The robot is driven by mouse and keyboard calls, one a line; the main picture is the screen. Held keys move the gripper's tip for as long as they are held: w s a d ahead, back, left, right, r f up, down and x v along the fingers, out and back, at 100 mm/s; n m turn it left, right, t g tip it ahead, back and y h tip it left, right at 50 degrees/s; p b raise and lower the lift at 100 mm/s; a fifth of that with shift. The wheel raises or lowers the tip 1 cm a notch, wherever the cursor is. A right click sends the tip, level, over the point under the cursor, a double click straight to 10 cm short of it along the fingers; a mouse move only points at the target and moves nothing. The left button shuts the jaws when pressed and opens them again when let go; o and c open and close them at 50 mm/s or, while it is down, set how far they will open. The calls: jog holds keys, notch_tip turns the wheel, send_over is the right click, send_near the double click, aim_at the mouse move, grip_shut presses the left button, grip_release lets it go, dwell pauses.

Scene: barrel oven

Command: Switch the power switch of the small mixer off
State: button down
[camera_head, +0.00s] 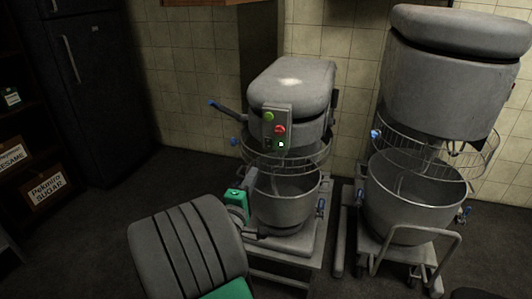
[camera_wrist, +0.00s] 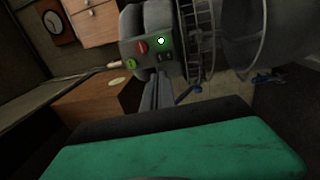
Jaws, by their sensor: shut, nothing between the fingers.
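The small mixer (camera_head: 291,88) stands in the middle of the head view, grey, with a bowl and wire guard below its head. Its front panel (camera_head: 270,126) has a green button, a red button, a lit white spot and a small dark power switch (camera_head: 268,143). In the wrist view the panel appears turned, with the power switch (camera_wrist: 166,57) at its lower right. My gripper (camera_wrist: 158,77) is shut and empty, its fingers pointing up towards the panel and overlapping its lower edge in the picture. Contact cannot be told. The fingertips are not clear in the head view.
A large mixer (camera_head: 450,80) stands at the right, with its bowl (camera_head: 415,205) on a wheeled frame. A dark fridge (camera_head: 95,90) and shelves with labelled boxes (camera_head: 47,190) are at the left. Floor (camera_head: 130,195) is free between the fridge and the small mixer.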

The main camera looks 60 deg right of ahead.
aim_at(269, 141)
jog(key=d+p, duration=0.1)
jog(key=d, duration=0.3)
jog(key=w+d+r+p, duration=0.1)
jog(key=d, duration=0.3)
jog(key=w+d+p, duration=0.1)
jog(key=d, duration=0.4)
jog(key=shift+r+p, duration=0.3)
jog(key=shift+r, duration=0.1)
jog(key=shift+w+d, duration=0.15)
jog(key=shift+d, duration=0.25)
